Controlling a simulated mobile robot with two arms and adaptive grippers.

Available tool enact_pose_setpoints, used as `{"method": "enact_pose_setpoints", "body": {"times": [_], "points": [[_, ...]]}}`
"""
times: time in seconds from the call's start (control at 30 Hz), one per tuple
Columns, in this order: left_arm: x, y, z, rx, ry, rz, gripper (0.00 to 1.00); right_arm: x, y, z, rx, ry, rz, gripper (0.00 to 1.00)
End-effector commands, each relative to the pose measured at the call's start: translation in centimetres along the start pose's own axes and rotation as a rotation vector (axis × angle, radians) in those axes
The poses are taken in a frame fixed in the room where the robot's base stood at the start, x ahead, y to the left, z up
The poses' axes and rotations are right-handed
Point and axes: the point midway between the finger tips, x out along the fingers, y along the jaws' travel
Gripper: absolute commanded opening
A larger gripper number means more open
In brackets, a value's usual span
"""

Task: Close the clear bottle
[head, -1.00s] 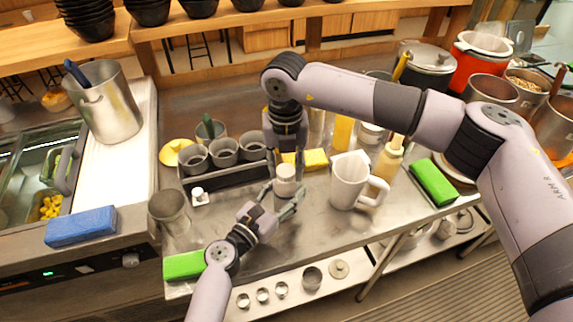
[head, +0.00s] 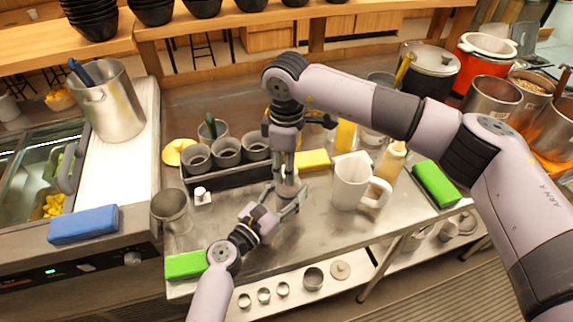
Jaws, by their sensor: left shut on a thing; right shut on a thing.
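The clear bottle (head: 287,191) stands upright on the steel counter in the middle of the head view, largely hidden by my grippers. My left gripper (head: 287,207) reaches in from the lower left and is shut around the bottle's body. My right gripper (head: 287,178) points straight down above the bottle. Its fingers are shut on the bottle's top, which they mostly hide; I cannot tell how the cap sits.
A white pitcher (head: 350,184) stands close to the right. A black holder with grey cups (head: 227,151) is at the left, with a small white-topped item (head: 201,195) before it. A yellow block (head: 312,161) lies behind. The front counter is mostly clear.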

Motion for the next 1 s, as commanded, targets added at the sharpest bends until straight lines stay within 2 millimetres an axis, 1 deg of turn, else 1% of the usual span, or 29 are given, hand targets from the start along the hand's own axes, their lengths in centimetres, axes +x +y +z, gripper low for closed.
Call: {"method": "enact_pose_setpoints", "body": {"times": [0.1,0.37,0.4,0.67,1.0], "points": [[-0.04,-0.01,-0.11,-0.001,0.002,0.000,0.00,-0.07,0.10,0.01,0.053,0.001,0.002,0.25],[-0.05,0.00,-0.12,-0.001,0.002,0.000,0.00,-0.07,0.11,0.02,0.056,0.000,0.002,0.25],[-0.05,-0.01,-0.12,-0.001,0.002,0.000,0.00,-0.07,0.10,0.02,0.055,0.000,0.002,0.37],[-0.05,-0.01,-0.13,-0.001,0.002,0.000,0.00,-0.03,0.06,0.02,0.054,0.000,0.001,0.54],[-0.05,-0.02,-0.13,-0.001,0.002,0.000,0.00,-0.17,0.04,0.00,0.053,0.000,0.001,0.55]]}}
